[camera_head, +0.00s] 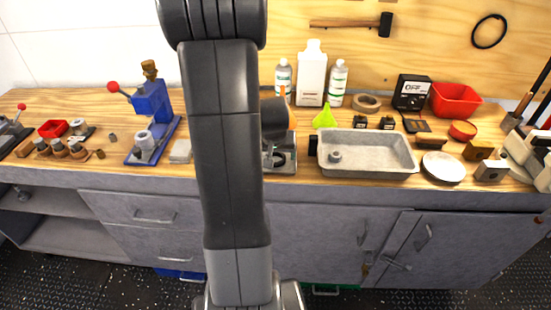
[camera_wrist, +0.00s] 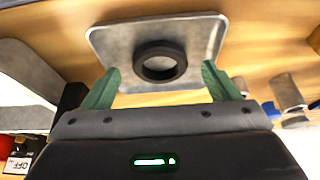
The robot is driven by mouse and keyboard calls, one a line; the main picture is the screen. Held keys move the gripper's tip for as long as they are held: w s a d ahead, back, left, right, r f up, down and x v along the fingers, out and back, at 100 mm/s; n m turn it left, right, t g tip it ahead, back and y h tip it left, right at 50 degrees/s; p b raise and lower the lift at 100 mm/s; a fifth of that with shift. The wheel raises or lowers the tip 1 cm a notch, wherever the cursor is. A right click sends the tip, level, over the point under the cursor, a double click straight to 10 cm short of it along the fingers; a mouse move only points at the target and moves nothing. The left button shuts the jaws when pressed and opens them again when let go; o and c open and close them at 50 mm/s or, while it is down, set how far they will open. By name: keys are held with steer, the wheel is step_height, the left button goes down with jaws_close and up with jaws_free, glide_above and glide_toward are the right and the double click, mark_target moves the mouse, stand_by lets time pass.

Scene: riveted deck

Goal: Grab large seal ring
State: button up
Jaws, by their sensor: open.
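A thick dark ring (camera_wrist: 160,49), matching the large seal ring, lies flat on a square grey metal plate (camera_wrist: 112,42) in the wrist view. The plate also shows in the head view (camera_head: 291,139), partly hidden behind my arm. My gripper (camera_wrist: 160,70) is open, with its green fingers apart on either side of the ring's near edge. Nothing is between the fingers that I can see touching them. A gap between fingertips and ring shows, but its depth is hard to tell.
A grey metal basin (camera_head: 368,150) stands right of the plate. A blue lever press (camera_head: 152,110) stands to the left. White bottles (camera_head: 312,75) and a green funnel (camera_head: 325,117) are behind. A thin black loop (camera_head: 490,31) hangs on the wall.

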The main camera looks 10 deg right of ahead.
steer(key=shift+w+d+f, duration=0.1)
steer(key=shift+w+f, duration=0.1)
steer(key=shift+f, duration=0.35)
steer(key=shift+c, duration=0.2)
steer(key=c, duration=1)
steer(key=shift+r, duration=0.1)
